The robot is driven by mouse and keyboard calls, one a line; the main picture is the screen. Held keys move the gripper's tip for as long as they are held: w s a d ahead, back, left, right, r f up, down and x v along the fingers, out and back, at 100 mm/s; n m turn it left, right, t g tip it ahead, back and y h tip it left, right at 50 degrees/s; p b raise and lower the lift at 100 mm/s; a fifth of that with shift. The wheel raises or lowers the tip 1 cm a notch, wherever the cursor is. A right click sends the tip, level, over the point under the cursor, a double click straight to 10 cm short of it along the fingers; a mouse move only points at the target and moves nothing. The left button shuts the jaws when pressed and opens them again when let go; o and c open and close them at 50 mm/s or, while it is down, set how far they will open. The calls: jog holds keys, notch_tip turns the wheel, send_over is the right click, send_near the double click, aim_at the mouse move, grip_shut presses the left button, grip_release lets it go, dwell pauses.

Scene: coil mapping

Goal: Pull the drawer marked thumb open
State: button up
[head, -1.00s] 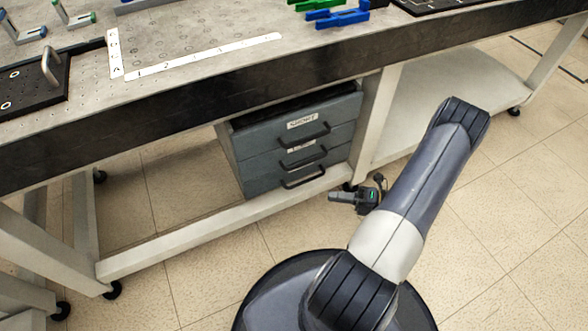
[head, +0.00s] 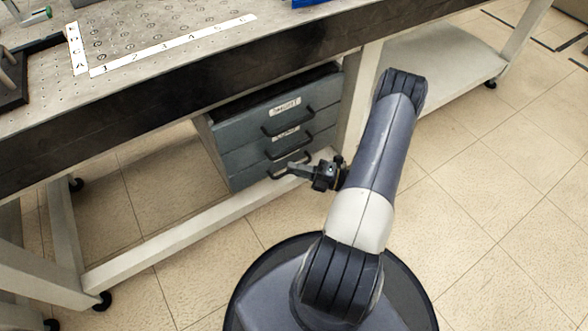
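A grey drawer unit (head: 232,142) hangs under the table, with three drawers stacked in it, each with a dark bar handle. The top drawer (head: 246,126) has a white label whose word is too small to read surely. The middle drawer (head: 240,152) has a label partly hidden behind the top handle. The bottom drawer (head: 241,178) shows no readable label. All drawers look closed. My gripper (head: 294,170) is at the bottom drawer's handle (head: 280,168), in front of its right part. Whether its fingers are apart, or touch the handle, cannot be told.
The table (head: 150,118) has a thick dark front edge above the drawers. A pale lower rail (head: 175,233) runs in front of and below the unit. A table leg (head: 362,95) stands just right of it. The tiled floor (head: 480,230) is clear at right.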

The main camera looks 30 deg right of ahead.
jog(key=shift+w+a, duration=0.25)
jog(key=shift+a, duration=0.05)
grip_shut()
dwell(0.4)
